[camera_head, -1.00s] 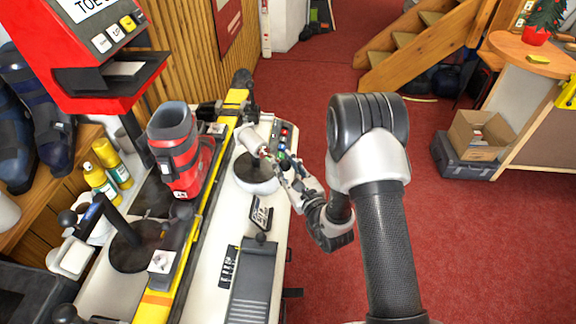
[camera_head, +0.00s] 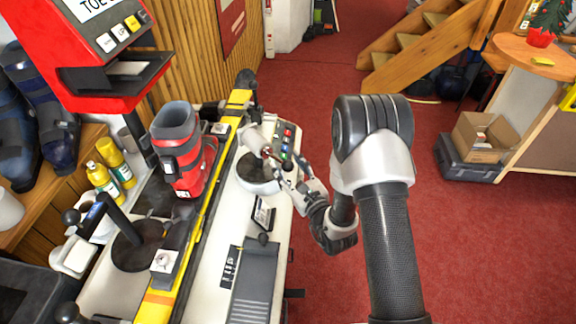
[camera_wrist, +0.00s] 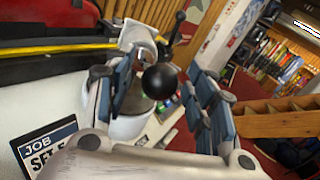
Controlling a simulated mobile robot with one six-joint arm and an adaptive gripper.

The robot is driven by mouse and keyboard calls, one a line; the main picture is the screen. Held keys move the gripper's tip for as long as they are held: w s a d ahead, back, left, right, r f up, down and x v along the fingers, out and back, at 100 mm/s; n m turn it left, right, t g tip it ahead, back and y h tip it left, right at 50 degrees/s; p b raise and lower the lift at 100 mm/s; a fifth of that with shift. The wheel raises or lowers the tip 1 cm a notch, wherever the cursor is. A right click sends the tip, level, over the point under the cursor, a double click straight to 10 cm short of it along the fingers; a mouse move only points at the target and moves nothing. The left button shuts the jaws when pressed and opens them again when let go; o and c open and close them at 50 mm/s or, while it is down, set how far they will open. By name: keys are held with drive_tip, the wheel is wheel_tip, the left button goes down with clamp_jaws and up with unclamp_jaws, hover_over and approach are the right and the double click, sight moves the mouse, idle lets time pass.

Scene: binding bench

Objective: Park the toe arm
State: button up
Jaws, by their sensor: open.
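An arm with a white cylindrical body (camera_head: 252,139) stands on a round dark-topped white base (camera_head: 259,185) on the bench, right of the yellow-edged rail; I take it to be the toe arm. In the wrist view its black ball knob (camera_wrist: 160,81) shows close up, with the white body (camera_wrist: 137,38) behind it. My gripper (camera_head: 274,164) is at this arm from the right. In the wrist view my gripper (camera_wrist: 162,95) is open, one blue-grey finger on each side of the knob. I cannot tell whether either finger touches it.
A red and grey boot (camera_head: 180,150) stands on the rail. Another dark round base (camera_head: 137,246) with a post stands at front left. A button panel (camera_head: 287,140) and small sign (camera_head: 263,213) are close to my gripper.

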drive_tip(key=v, duration=1.1)
drive_tip(key=shift+s, duration=0.3)
drive_tip(key=shift+d, duration=0.1)
